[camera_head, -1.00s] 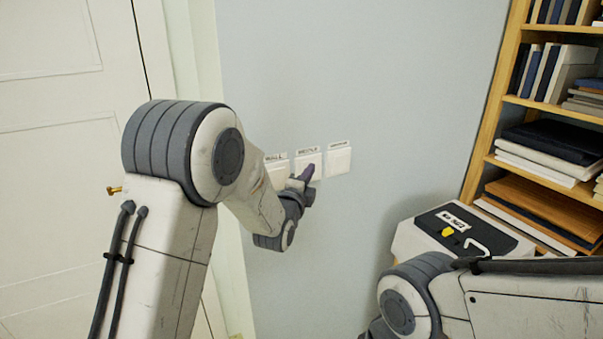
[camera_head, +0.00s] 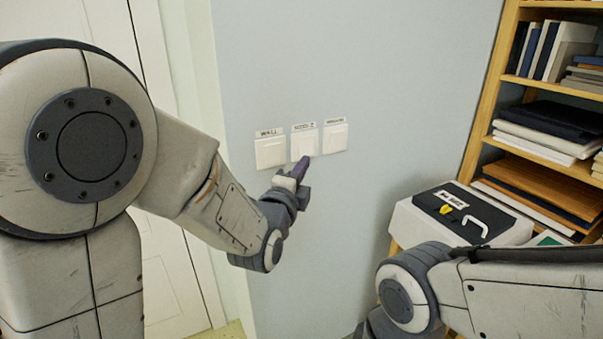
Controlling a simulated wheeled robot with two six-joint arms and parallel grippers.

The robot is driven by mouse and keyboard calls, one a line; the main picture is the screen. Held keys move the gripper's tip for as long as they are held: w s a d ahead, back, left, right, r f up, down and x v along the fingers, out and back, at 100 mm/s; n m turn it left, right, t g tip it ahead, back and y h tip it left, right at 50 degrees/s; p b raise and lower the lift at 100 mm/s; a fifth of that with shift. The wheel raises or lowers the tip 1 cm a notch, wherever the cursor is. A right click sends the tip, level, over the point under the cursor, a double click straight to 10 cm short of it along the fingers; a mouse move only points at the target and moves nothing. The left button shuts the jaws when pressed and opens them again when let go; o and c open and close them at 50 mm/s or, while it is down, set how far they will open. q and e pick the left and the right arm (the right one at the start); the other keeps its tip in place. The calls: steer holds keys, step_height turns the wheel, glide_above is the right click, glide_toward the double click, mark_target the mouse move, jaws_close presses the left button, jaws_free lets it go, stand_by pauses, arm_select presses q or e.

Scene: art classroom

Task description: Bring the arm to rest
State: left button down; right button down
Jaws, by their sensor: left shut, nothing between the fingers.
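My left arm comes in from the left and is bent at a large joint. Three white switches are on the wall: the left one (camera_head: 270,152) labelled WALL, the middle one (camera_head: 305,144), and the right one (camera_head: 336,138). The smaller labels are hard to read. My right arm lies across the lower right; its gripper is out of view.
A black-topped box with a white handle (camera_head: 478,217) and yellow latch stands at the right beside my right arm. A wooden bookshelf (camera_head: 484,123) with books is behind it. A white door (camera_head: 62,24) is at the left.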

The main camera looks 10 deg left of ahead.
arm_select(q)
steer(key=shift+s+a, duration=0.1)
steer(key=shift+s, duration=0.25)
steer(key=s+d+f+n+g+h, duration=0.1)
steer(key=s+d+f+n+g, duration=0.35)
steer(key=s+f, duration=0.2)
steer(key=s+d+f+n+g, duration=0.3)
steer(key=s+d+f+g, duration=0.1)
steer(key=s+f+g, duration=0.25)
steer(key=s+a+f+n+g+y, duration=0.1)
steer(key=s+a+n+g, duration=0.1)
steer(key=s, duration=0.7)
steer(key=s+a+f+n+g+y, duration=0.1)
steer(key=s+g, duration=0.4)
steer(key=s, duration=0.5)
steer(key=a+n+y, duration=0.1)
steer(key=n, duration=0.1)
steer(key=shift+f+n, duration=0.35)
steer(key=shift+f, duration=0.05)
steer(key=shift+s+a, duration=0.1)
steer(key=shift+a, duration=0.05)
